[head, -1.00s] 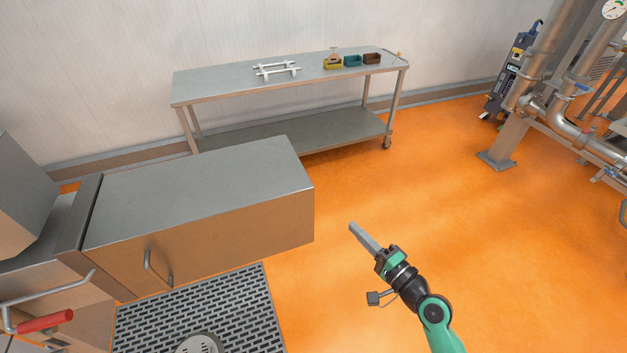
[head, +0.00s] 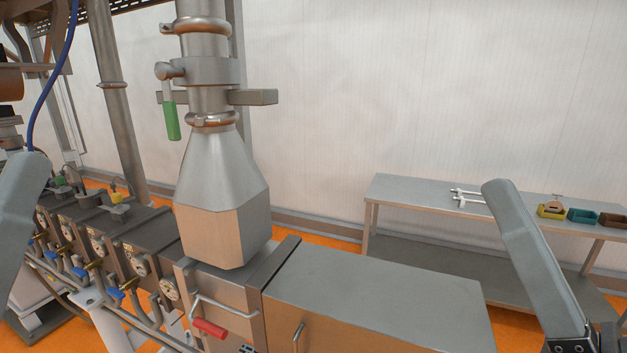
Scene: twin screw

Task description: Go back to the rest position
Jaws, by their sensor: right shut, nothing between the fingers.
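My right gripper (head: 497,190) rises from the lower right corner, large and close to the camera. Its long grey fingers are together and empty, and they cover part of the steel table (head: 410,190) behind. A similar grey finger, my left gripper (head: 28,170), shows in part at the left edge. The rest of it is out of the picture, so its opening cannot be told.
The extruder's steel hopper (head: 225,190) stands left of centre, with a green-handled valve (head: 171,120) above. A steel cabinet (head: 380,295) and red handle (head: 210,328) lie below. Yellow (head: 551,212), teal (head: 582,216) and brown (head: 613,220) bins sit on the table.

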